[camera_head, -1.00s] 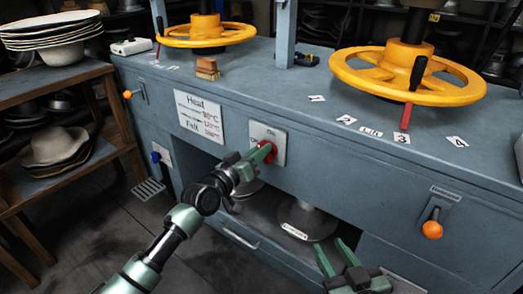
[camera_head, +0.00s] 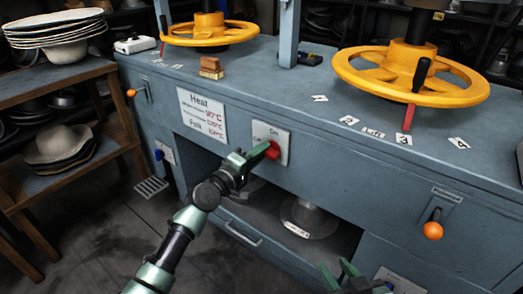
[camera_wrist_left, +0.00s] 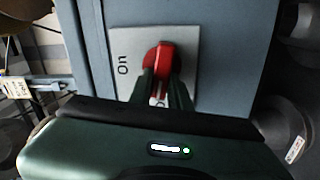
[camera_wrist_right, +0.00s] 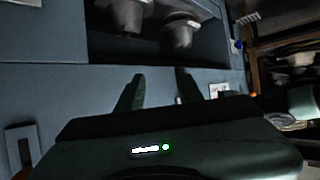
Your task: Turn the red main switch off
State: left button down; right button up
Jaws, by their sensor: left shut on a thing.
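The red main switch (camera_head: 273,150) is a round red knob on a pale plate (camera_head: 284,137) on the front of the blue-grey press. The plate reads "On" at its top in the head view.
An orange-knobbed lever (camera_head: 433,230) is on the press front at right, another (camera_head: 132,93) at far left. Yellow handwheels (camera_head: 410,75) stand above the top. An open recess (camera_head: 270,215) lies below the switch. A wooden shelf (camera_head: 75,75) with hats stands left.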

pick_arm(q)
jog(key=shift+f+n, duration=0.2)
jog(key=shift+n, duration=1)
pick_arm(e)
jog(key=shift+s+d+f+g, duration=0.2)
jog(key=shift+s+f+g, duration=0.2)
jog(key=shift+f, duration=0.1)
jog(key=shift+s+d+f+g, duration=0.15)
jog(key=shift+s+f+g, duration=0.15)
jog(key=shift+s+f, duration=0.15)
pick_arm(q)
jog(key=c, duration=1.3)
grip_release()
jog(key=shift+a, duration=0.1)
jog(key=shift+s, duration=0.1)
jog(key=p+v, duration=0.2)
jog(key=v, duration=0.5)
jog(key=shift+s+a, duration=0.25)
pick_arm(e)
jog(key=s+d+f+g+h, duration=0.1)
jog(key=s+d+f+g, duration=0.1)
jog(key=s+f+g, duration=0.3)
jog(key=s, duration=0.2)
jog(key=shift+s+d+h, duration=0.3)
jog(key=shift+s+d, duration=0.1)
